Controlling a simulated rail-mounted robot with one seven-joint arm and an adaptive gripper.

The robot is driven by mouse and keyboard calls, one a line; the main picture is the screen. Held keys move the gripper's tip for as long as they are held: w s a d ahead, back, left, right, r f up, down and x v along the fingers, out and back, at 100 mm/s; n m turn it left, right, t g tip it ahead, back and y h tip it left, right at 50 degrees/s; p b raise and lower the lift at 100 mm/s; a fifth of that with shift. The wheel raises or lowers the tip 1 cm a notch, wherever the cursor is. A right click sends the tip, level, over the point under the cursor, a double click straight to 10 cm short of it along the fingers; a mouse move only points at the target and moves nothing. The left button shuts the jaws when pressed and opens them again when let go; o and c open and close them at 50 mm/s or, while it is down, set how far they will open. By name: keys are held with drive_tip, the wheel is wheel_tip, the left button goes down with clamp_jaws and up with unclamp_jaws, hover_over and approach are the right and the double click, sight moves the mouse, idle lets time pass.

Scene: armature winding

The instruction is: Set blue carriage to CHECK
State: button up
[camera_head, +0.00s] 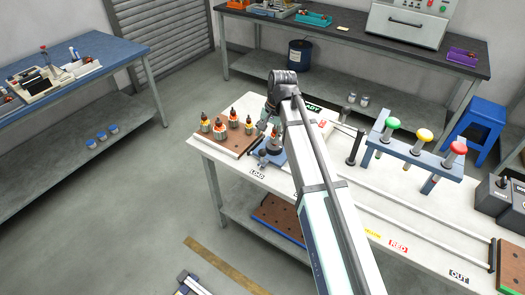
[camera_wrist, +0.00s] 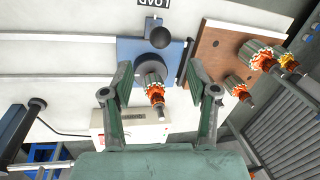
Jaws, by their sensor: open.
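The blue carriage (camera_head: 268,158) sits at the LOAD label (camera_head: 257,172) on the white bench, partly hidden by my arm in the head view. In the wrist view the blue carriage (camera_wrist: 129,48) has a black ball knob (camera_wrist: 161,37) and carries an upright armature (camera_wrist: 151,72) with orange windings. My gripper (camera_wrist: 160,72) is open, its fingers on either side of this armature with gaps visible. I cannot tell its height above the carriage. No CHECK label is readable; my arm covers the middle of the bench.
A brown board (camera_head: 229,142) with several armatures stands left of the carriage. Two rails (camera_head: 420,222) run right toward the OUT label (camera_head: 459,276). A blue stand (camera_head: 415,150) with green, yellow and red buttons and a black post (camera_head: 355,148) stand behind the rails.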

sight(263, 150)
drive_tip(key=f, duration=0.3)
drive_tip(key=a+f+p, duration=0.1)
drive_tip(key=f, duration=0.2)
drive_tip(key=a+f+p, duration=0.1)
drive_tip(key=f, duration=0.3)
drive_tip(key=shift+w+f, duration=0.1)
drive_tip(key=shift+w, duration=0.25)
drive_tip(key=shift+d, duration=0.1)
clamp_jaws()
